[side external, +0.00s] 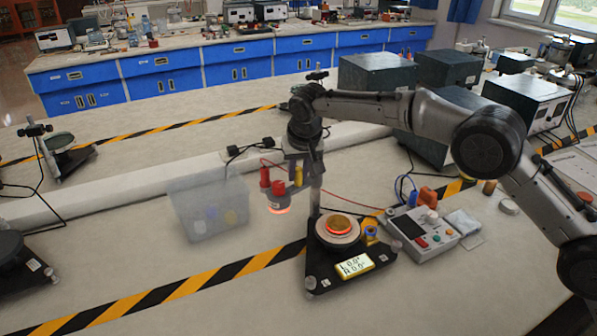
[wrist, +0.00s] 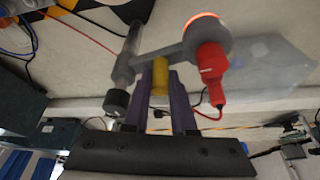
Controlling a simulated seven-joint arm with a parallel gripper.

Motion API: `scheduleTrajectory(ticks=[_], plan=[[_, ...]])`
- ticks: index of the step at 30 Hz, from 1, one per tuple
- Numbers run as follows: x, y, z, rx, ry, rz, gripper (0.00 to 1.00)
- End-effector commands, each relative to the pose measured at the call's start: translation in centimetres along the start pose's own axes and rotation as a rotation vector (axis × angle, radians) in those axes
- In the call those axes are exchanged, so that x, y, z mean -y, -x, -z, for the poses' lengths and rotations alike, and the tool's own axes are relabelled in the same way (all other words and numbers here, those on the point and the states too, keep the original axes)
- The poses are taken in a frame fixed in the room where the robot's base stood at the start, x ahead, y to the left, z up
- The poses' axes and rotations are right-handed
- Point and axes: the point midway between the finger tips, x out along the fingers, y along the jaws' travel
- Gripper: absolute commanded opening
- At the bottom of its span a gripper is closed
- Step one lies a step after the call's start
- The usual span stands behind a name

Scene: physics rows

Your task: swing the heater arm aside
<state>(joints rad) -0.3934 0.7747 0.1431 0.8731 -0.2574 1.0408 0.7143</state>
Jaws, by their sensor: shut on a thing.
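The heater arm (wrist: 165,52) is a grey bar on an upright metal post (side external: 316,190). Its round heater head (side external: 279,203) has red plugs on top and a glowing orange underside. The head hangs left of the post and of the round disc (side external: 338,229), not over it. The disc, with a glowing patch, sits on a black base with a lit display (side external: 355,265). My gripper (wrist: 161,80) is shut on the yellow handle (wrist: 160,72) of the heater arm, between its two purple fingers. In the side view the yellow handle shows just below my gripper (side external: 297,163).
A translucent bin (side external: 210,207) stands left of the heater head. A control box (side external: 422,232) with red and blue leads stands right of the base. Dark instrument boxes (side external: 378,80) stand behind my arm. The front left bench is mostly clear.

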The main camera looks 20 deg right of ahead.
Motion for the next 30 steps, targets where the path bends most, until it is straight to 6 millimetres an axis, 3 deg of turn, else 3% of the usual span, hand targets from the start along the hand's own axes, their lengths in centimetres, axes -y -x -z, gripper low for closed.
scheduleTrajectory(ticks=[1, 6, 14, 19, 30], plan=[[0.1, 0.2, 0.3, -0.009, -0.003, 0.007, 0.26], [0.1, 0.2, 0.2, -0.007, -0.002, 0.006, 0.55], [0.1, 0.1, 0.1, -0.003, 0.000, 0.003, 0.55], [0.1, 1.2, 0.1, -0.005, 0.000, 0.004, 0.55], [0.1, 8.8, 0.1, -0.007, 0.000, 0.006, 0.55]])
